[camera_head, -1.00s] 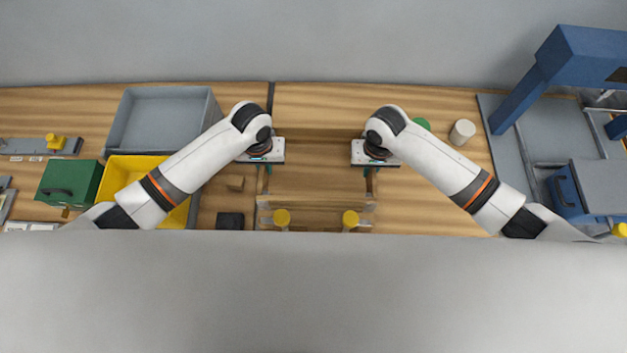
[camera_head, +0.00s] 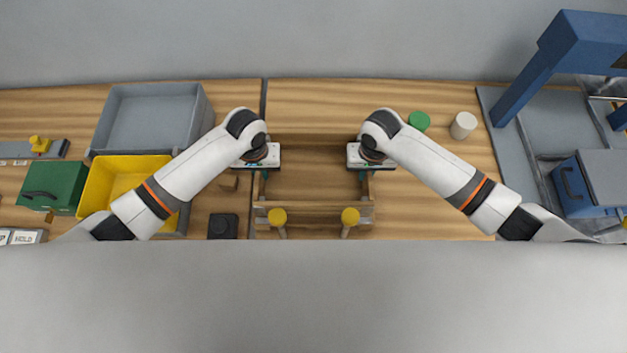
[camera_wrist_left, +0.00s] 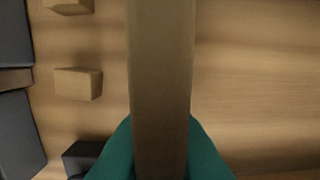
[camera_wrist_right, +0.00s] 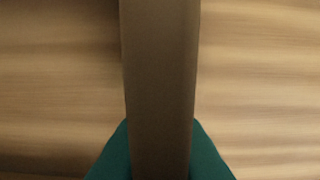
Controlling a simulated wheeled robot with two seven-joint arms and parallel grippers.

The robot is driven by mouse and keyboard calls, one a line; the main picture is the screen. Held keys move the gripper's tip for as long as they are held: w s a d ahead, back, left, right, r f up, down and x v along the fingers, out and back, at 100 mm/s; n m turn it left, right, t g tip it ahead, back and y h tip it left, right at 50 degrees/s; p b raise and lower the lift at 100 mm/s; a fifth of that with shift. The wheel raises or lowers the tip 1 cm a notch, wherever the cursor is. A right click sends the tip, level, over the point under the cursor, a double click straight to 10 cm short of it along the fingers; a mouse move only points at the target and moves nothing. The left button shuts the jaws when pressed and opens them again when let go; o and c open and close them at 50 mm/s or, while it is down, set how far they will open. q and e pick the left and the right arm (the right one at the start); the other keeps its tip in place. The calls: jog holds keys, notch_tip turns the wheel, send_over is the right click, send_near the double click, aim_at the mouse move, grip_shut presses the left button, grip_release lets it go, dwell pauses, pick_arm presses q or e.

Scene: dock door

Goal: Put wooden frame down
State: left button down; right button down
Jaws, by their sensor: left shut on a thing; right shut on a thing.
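The wooden frame (camera_head: 312,139) is a brown rectangle between my two arms in the head view, over the wooden bench. My left gripper (camera_head: 262,174) is shut on its left side bar, and this bar (camera_wrist_left: 160,80) runs between the teal fingers (camera_wrist_left: 160,155) in the left wrist view. My right gripper (camera_head: 366,174) is shut on its right side bar, which also fills the middle of the right wrist view (camera_wrist_right: 158,80). The frame looks roughly level. I cannot tell whether its underside touches the bench.
Two yellow-topped posts (camera_head: 279,217) (camera_head: 350,217) stand at the frame's near side. Left are a grey bin (camera_head: 150,88), yellow bin (camera_head: 93,190) and green box (camera_head: 66,172). Right are a green disc (camera_head: 419,121), a pale cylinder (camera_head: 463,125) and a blue press (camera_head: 525,92).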

pick_arm(q)
jog(key=c, duration=1.5)
grip_release()
jog(key=shift+f, duration=0.2)
pick_arm(e)
jog(key=c, duration=1.5)
grip_release()
jog(key=shift+d+f, duration=0.1)
jog(key=shift+f, duration=0.15)
pick_arm(q)
jog(key=shift+r, duration=0.1)
notch_tip(320, 180, up, 12)
jog(key=shift+f, duration=0.25)
jog(key=shift+r, duration=0.15)
pick_arm(e)
jog(key=shift+r, duration=0.25)
notch_tip(320, 180, up, 12)
jog(key=shift+f, duration=0.2)
